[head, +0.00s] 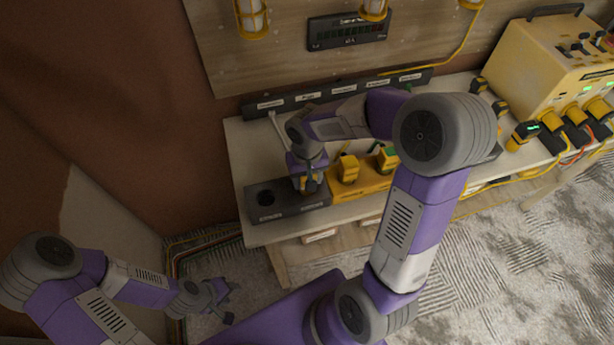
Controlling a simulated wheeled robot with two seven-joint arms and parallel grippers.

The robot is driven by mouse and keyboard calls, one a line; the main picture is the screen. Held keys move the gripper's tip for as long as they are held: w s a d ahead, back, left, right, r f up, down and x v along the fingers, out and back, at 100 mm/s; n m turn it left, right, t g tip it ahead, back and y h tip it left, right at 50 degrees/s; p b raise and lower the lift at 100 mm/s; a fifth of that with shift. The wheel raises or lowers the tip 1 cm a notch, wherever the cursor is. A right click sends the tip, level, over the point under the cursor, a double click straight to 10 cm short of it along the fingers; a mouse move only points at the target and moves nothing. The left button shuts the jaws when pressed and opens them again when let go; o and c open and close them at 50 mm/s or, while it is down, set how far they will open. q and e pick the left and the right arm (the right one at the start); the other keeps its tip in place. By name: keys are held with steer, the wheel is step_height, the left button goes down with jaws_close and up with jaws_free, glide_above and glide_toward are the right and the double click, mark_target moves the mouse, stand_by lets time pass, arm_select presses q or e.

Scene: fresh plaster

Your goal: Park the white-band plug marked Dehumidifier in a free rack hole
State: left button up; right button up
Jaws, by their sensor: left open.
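A dark grey rack block (262,213) with labels on its front sits at the bench's left end. A round hole (265,198) in its left part is empty. My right gripper (309,187) points down over the block's right part. Small yellow parts show between or beside its fingers; I cannot tell whether it grips them. My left gripper (222,301) is open and empty, low at the lower left, away from the bench. I cannot make out a white band or the word Dehumidifier on any plug.
A yellow block (347,194) with yellow plugs (348,168) adjoins the dark block. A labelled dark strip (285,103) runs along the bench's back. A yellow power unit (545,62) with plugs and cables stands at the right.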

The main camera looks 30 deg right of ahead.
steer(key=shift+f, duration=0.15)
stand_by(0.3)
steer(key=shift+f+b, duration=0.4)
steer(key=shift+b, duration=0.1)
steer(key=o, duration=1.3)
steer(key=shift+r, duration=0.1)
step_height(320, 180, up, 8)
steer(key=shift+f+p, duration=0.2)
steer(key=shift+p, duration=0.8)
steer(key=shift+f, duration=0.1)
